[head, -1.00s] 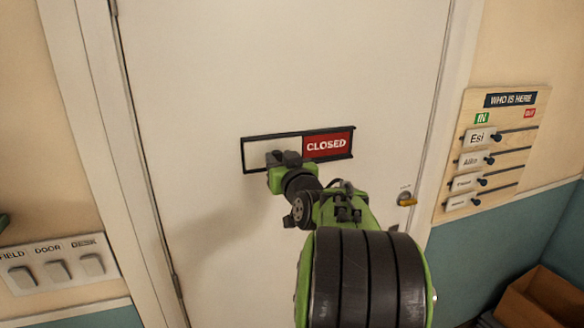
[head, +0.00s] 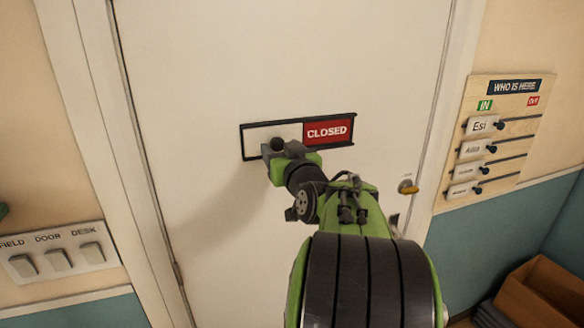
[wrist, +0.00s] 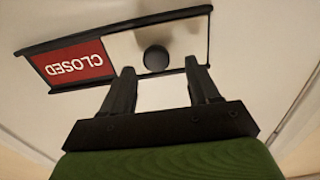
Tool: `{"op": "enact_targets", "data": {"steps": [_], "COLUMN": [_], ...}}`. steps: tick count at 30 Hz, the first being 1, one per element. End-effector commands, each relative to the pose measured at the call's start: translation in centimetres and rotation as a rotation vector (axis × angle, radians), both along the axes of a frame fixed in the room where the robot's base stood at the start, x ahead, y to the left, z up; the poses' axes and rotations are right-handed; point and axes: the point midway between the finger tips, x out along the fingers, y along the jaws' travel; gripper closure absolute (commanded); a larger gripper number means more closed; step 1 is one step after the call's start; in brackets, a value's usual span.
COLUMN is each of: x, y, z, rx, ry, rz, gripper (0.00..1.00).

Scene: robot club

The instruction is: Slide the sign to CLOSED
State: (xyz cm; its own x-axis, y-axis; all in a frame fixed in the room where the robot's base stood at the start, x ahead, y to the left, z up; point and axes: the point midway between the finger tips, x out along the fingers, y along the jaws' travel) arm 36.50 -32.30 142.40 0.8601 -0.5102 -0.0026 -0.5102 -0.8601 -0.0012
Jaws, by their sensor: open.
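The sign (head: 349,115) is a long black frame on the white door. Its right half shows the red CLOSED panel (head: 327,132). Its left half is covered by a white sliding plate (head: 258,138) with a round black knob (head: 278,144). My gripper (head: 281,152) is open just below the knob. In the wrist view, the knob (wrist: 156,59) is by the fingertips, in the gap between the two fingers and touching neither that I can see. The red panel (wrist: 76,67) shows upside down there, fully uncovered.
A door handle (head: 407,187) is at the lower right of the door. A name board (head: 497,130) with several sliding tags hangs on the right wall. A switch panel (head: 60,257) is at the left, and a cardboard box (head: 543,298) at lower right.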

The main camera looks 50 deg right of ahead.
Motion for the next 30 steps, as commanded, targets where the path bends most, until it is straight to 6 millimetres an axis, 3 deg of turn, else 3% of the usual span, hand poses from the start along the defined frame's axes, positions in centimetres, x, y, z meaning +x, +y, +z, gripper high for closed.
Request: {"op": "enact_targets", "data": {"steps": [9,15,30], "x": [-7.9,-10.9,-11.4], "y": [4.8,6.6,6.9], "z": [-0.5,-0.3,-0.2], "rx": [-0.003,-0.001,0.001], "ry": [-0.004,-0.002,-0.001], "rz": [-0.002,0.001,0.001], "gripper": [0.40,0.40,0.40]}}
